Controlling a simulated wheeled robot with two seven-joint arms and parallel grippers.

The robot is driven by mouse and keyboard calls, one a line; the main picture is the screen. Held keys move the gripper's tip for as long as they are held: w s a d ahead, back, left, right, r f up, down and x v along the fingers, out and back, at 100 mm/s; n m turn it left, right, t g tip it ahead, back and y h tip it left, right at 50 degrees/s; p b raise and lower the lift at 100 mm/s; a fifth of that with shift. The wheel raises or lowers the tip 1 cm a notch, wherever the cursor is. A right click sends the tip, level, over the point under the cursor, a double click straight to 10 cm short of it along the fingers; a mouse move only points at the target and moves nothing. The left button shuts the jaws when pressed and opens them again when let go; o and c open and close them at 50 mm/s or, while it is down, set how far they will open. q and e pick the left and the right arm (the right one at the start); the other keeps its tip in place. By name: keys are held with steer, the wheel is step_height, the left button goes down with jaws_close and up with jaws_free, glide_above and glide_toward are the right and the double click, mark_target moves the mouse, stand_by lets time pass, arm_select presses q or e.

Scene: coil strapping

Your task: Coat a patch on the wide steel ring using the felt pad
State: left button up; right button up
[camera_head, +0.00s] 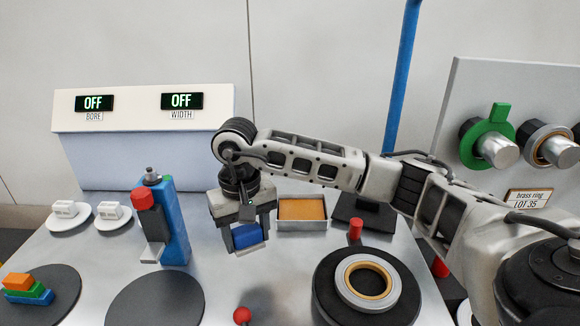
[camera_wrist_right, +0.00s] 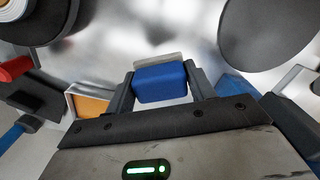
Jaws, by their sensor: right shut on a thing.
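My right gripper (camera_head: 247,232) is shut on a blue block with a pale layer on its far face, which looks like the felt pad (camera_head: 247,236). It holds the pad above the table, left of an orange-filled tray (camera_head: 302,226). In the right wrist view the pad (camera_wrist_right: 160,82) sits between both fingers. A wide ring (camera_head: 346,284), silver outside and brass-coloured inside, lies flat on a black round stand at the front right. The pad is well apart from the ring. I cannot see a coated patch on it. My left gripper is not in view.
A blue post with a red knob (camera_head: 142,198) stands left of my gripper. A dark disc (camera_head: 155,300) lies in front of it. Coloured blocks (camera_head: 27,290) are at far left, white pieces on saucers behind. Red knobs (camera_head: 355,229) stand near the ring. A pegboard (camera_head: 470,95) holds rings.

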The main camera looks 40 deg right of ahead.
steer(key=w+d+r+m+p, duration=0.1)
steer(key=w+d+m, duration=0.35)
steer(key=d, duration=0.75)
steer(key=m, duration=0.1)
glide_above(302, 211)
steer(key=shift+w+f+b, duration=0.1)
steer(key=shift+f+b, duration=0.4)
steer(key=shift+f, duration=0.35)
step_height(302, 211, down, 3)
steer(key=shift+r+b, duration=0.1)
steer(key=shift+b, duration=1)
steer(key=shift+f+b, duration=0.4)
steer(key=shift+f, duration=0.1)
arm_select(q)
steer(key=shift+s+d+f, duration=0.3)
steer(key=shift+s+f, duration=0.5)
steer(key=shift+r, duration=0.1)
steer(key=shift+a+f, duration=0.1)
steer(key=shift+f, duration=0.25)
arm_select(e)
steer(key=shift+f, duration=0.15)
arm_select(q)
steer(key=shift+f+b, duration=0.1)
steer(key=shift+b, duration=0.2)
arm_select(e)
steer(key=shift+f, duration=0.35)
